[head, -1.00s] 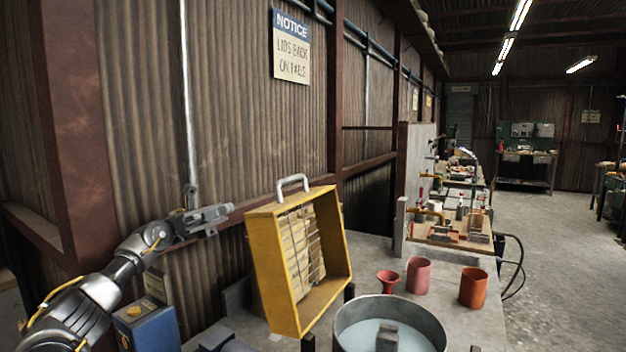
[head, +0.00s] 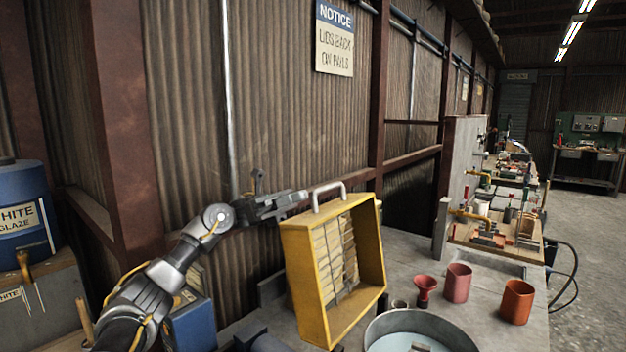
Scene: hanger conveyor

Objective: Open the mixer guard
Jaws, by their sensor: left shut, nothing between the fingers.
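The mixer guard (head: 302,279) is a yellow box-like frame with a pale slatted panel inside and a grey handle (head: 328,188) on its top edge. It stands tilted up on the bench, its open side facing right, beside the round metal tub (head: 372,333). The tub holds pale liquid and is cut off by the lower edge of the view. My left gripper (head: 299,197) is shut and empty, just left of the handle at about its height. I cannot tell whether it touches the handle or guard. My right gripper is out of view.
A red funnel-shaped cup (head: 425,290), a pink cup (head: 457,283) and an orange cup (head: 517,302) stand right of the guard. A corrugated wall (head: 290,120) rises behind the arm. A blue drum (head: 22,212) stands at far left.

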